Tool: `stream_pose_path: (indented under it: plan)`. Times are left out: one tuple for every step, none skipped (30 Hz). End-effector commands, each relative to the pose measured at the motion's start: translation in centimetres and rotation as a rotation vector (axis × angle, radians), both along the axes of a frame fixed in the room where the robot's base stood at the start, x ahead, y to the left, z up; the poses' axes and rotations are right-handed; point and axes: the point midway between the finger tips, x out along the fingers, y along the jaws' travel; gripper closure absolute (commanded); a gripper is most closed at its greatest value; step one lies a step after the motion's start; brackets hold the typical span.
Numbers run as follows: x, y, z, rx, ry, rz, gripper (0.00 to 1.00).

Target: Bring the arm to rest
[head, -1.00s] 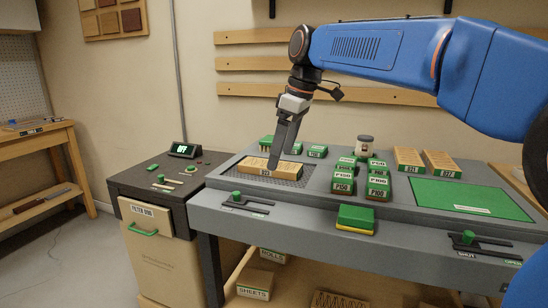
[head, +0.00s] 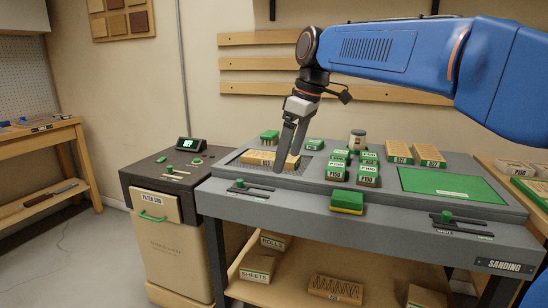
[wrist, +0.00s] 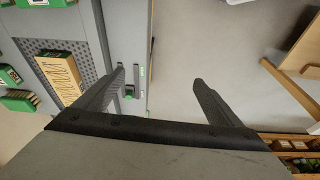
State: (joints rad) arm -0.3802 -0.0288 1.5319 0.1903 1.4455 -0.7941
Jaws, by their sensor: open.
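My gripper (head: 287,150) hangs from the blue arm over the left part of the grey sanding bench (head: 290,205). In the wrist view my gripper (wrist: 158,80) has its two dark fingers spread wide with nothing between them. A wooden block (head: 268,158) lies on the perforated panel, partly hidden behind the fingers in the head view. In the wrist view the block (wrist: 60,78) lies left of the fingers, apart from them. The fingers appear above the bench's front edge and the floor.
Several green labelled blocks (head: 368,174) stand mid-bench beside a jar (head: 357,139). Two wooden blocks (head: 398,152) and a green pad (head: 450,185) are at right. A green-yellow block (head: 347,202) sits at the front edge. A filter bin cabinet (head: 165,235) stands left.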

Motion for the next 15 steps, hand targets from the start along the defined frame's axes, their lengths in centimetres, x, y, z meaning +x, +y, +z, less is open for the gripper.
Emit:
stream_pose_path:
  plan:
    - [-0.2,-0.4,-0.1,0.000,-0.002,-0.013,0.11]
    - [-0.4,-0.7,-0.1,0.000,-0.002,-0.023,0.11]
    - [-0.7,-1.1,-0.2,0.000,-0.003,-0.035,0.11]
    - [-0.9,-1.4,-0.3,0.000,-0.003,-0.044,0.11]
    - [-1.1,-1.7,-0.4,0.000,-0.003,-0.056,0.11]
    - [-1.3,-2.1,-0.6,0.001,-0.004,-0.070,0.11]
    - [-1.6,-2.5,-0.7,0.000,-0.005,-0.084,0.11]
    - [-1.8,-2.9,-0.8,0.001,-0.008,-0.096,0.11]
    - [-2.2,-3.4,-1.1,0.001,-0.007,-0.116,0.11]
    - [-2.5,-3.9,-1.2,0.001,-0.008,-0.132,0.11]
    - [-2.8,-4.3,-1.4,0.001,-0.010,-0.148,0.11]
    - [-3.3,-5.0,-1.7,0.001,-0.011,-0.171,0.11]
    - [-3.7,-5.5,-1.9,0.001,-0.013,-0.189,0.11]
    - [-4.2,-6.1,-2.1,0.001,-0.015,-0.210,0.11]
    - [-4.8,-7.0,-2.6,0.001,-0.016,-0.243,0.11]
